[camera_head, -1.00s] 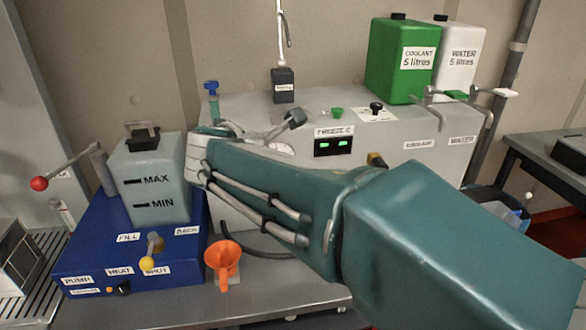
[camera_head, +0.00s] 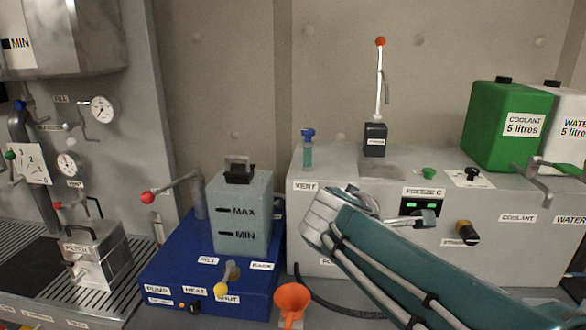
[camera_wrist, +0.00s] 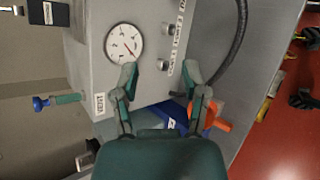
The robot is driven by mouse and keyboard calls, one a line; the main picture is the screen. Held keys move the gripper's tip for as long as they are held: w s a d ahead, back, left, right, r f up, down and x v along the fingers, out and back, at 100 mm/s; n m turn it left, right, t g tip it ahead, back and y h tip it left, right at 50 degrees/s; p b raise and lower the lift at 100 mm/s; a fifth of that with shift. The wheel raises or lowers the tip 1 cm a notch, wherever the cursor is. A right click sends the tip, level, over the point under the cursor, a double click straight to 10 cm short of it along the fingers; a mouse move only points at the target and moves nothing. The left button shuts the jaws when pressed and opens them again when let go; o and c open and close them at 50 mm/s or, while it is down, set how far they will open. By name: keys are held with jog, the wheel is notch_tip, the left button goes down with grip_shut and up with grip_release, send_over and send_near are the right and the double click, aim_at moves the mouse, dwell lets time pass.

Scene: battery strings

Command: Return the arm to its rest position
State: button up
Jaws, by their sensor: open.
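My teal arm (camera_head: 420,265) reaches in from the lower right in the head view, in front of the grey machine. Its end lies before the machine's front face, and its fingers are partly hidden there. In the wrist view my gripper (camera_wrist: 164,90) is open, with two fingers spread apart and nothing between them. The machine's front (camera_wrist: 150,85) and a round dial gauge (camera_wrist: 124,43) show beyond the fingers.
A blue pump unit (camera_head: 165,270) carries a MAX/MIN tank (camera_head: 240,225). An orange funnel (camera_head: 291,299) stands in front. Green coolant (camera_head: 500,140) and white water (camera_head: 568,130) containers stand on the machine (camera_head: 480,205). A filter box (camera_head: 95,262) sits left.

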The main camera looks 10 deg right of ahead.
jog(key=s+a+f+m+g+y, duration=0.1)
jog(key=s+a+f+m+y, duration=0.1)
jog(key=s+f+m, duration=0.3)
jog(key=s+a+f+m+g+y, duration=0.1)
jog(key=s+f+m+y, duration=0.4)
jog(key=s+m, duration=0.5)
jog(key=shift+s+a+f+y, duration=0.35)
jog(key=shift+s+a, duration=0.45)
jog(key=shift+s, duration=0.35)
